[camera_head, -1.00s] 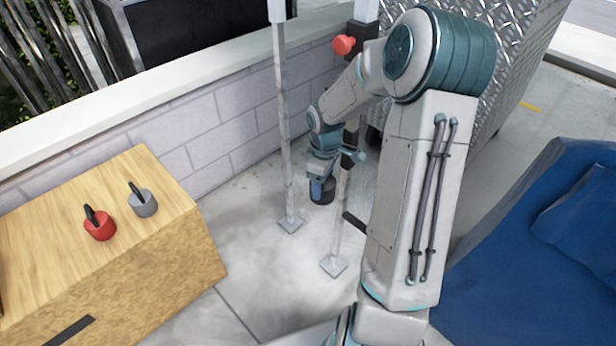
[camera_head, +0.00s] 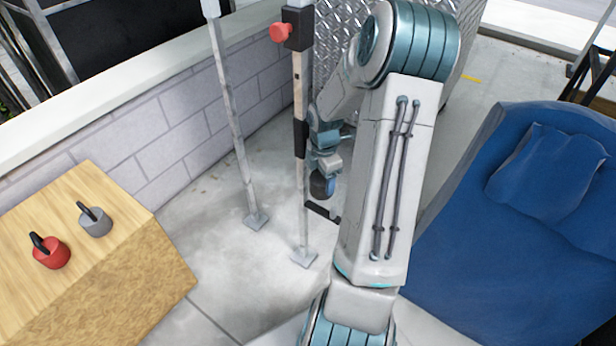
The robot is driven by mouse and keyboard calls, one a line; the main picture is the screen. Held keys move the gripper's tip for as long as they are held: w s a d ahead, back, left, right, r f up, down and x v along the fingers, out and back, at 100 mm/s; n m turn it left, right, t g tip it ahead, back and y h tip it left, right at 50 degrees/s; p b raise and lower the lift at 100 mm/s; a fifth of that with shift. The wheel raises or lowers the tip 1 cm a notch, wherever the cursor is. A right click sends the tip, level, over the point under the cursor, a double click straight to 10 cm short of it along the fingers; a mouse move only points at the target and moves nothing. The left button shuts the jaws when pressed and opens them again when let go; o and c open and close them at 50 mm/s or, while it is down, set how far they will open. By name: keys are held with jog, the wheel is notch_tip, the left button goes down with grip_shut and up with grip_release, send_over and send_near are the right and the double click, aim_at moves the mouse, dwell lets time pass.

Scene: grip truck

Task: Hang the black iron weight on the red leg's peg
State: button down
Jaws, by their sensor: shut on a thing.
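My gripper (camera_head: 326,165) is shut on the black iron weight (camera_head: 321,186), which hangs below it and is partly hidden by the gripper. The leg with the red knob (camera_head: 281,33) is a thin pale pole (camera_head: 301,95) with dark collars and a square foot (camera_head: 303,257). A dark bar, which looks like its peg (camera_head: 322,212), sticks out to the right low on this leg. The weight is just right of the leg and appears above the bar. I cannot tell whether weight and bar touch.
A second pale leg (camera_head: 240,140) stands to the left. A wooden block (camera_head: 120,215) at lower left bears a red weight (camera_head: 50,253) and a grey weight (camera_head: 95,221). A brick wall (camera_head: 165,140) runs behind. A blue cloth-covered object (camera_head: 500,250) lies at right.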

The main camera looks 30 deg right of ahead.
aim_at(334, 208)
jog(key=shift+s+d+f+n+b, duration=0.15)
jog(key=shift+s+d+f+n, duration=0.1)
jog(key=shift+d+n, duration=0.3)
jog(key=shift+s+d+f+n+b, duration=0.1)
jog(key=shift+s+d+f+n, duration=0.25)
jog(key=shift+d, duration=0.4)
jog(key=shift+s+d+f+n+b, duration=0.15)
jog(key=shift+d+f+n, duration=0.05)
jog(key=shift+d+n, duration=0.4)
jog(key=shift+f+b, duration=0.25)
jog(key=shift+b, duration=0.05)
jog(key=shift+f+b, duration=4.55)
jog(key=shift+b, duration=0.6)
jog(key=shift+f, duration=0.9)
jog(key=shift+f, duration=0.35)
jog(key=shift+c, duration=1.3)
grip_release()
jog(key=shift+o, duration=0.3)
jog(key=shift+s+f, duration=0.1)
notch_tip(334, 208, up, 14)
jog(key=p, duration=0.6)
